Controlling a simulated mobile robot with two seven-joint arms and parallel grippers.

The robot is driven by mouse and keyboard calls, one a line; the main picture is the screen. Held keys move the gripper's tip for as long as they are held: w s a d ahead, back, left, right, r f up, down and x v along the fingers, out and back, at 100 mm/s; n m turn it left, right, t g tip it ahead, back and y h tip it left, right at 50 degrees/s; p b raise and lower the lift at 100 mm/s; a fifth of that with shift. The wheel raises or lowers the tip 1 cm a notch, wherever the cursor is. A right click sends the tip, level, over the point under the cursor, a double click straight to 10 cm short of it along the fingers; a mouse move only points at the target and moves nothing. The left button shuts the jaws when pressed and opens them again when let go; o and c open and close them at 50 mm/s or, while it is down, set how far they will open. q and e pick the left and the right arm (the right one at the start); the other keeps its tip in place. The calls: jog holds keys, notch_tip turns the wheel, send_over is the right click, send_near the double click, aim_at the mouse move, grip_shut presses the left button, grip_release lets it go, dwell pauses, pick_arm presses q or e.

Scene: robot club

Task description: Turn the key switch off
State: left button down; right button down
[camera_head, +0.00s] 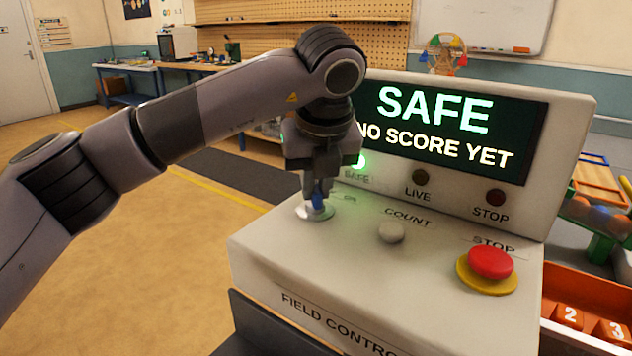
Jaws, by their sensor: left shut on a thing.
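The key switch (316,211) is a round silver disc with a blue key on the left of the field control box's top. My left gripper (317,188) comes down over it and is shut on the blue key (319,200). The fingers hide part of the key and its label, so its exact angle is hard to tell. The screen (447,128) reads "SAFE" and "NO SCORE YET". The green SAFE lamp (358,161) is lit; the LIVE lamp (420,177) and STOP lamp (495,197) are dark. My right gripper is not in view.
On the same top are a pale COUNT button (391,232) and a red STOP button (490,262) on a yellow base, right of my gripper. An orange tray (562,284) with numbered blocks stands at the right. The floor at the left is clear.

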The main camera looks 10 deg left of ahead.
pick_arm(q)
jog(key=shift+s+f, duration=0.1)
jog(key=shift+f, duration=0.2)
jog(key=c, duration=1.1)
grip_release()
jog(key=shift+r, duration=0.15)
jog(key=v, duration=0.7)
